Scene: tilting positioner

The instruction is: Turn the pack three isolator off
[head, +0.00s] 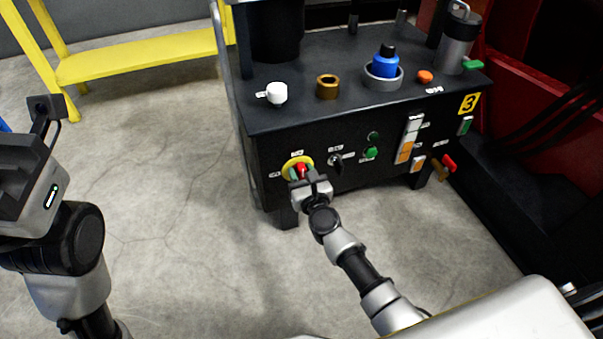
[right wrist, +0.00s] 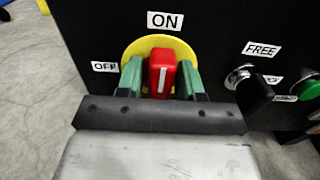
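The isolator is a red handle (right wrist: 161,75) on a round yellow plate (right wrist: 133,48), low on the left of the black cabinet's front panel. Its white mark is upright, towards the ON label (right wrist: 165,21). The OFF label (right wrist: 104,67) is to its left. The handle also shows in the head view (head: 301,168). My right gripper (right wrist: 161,80) has its green fingers close on both sides of the handle and looks shut on it. My left gripper (head: 45,107) is raised at the left edge, away from the cabinet; its fingers are unclear.
The panel bears a black selector (head: 336,160), green buttons (head: 371,152) and a yellow number 3 tag (head: 469,103). A white piece (head: 276,93), a brown ring (head: 327,87) and a blue-topped item (head: 385,62) stand on top. A yellow bench (head: 150,58) is behind left; the floor before it is clear.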

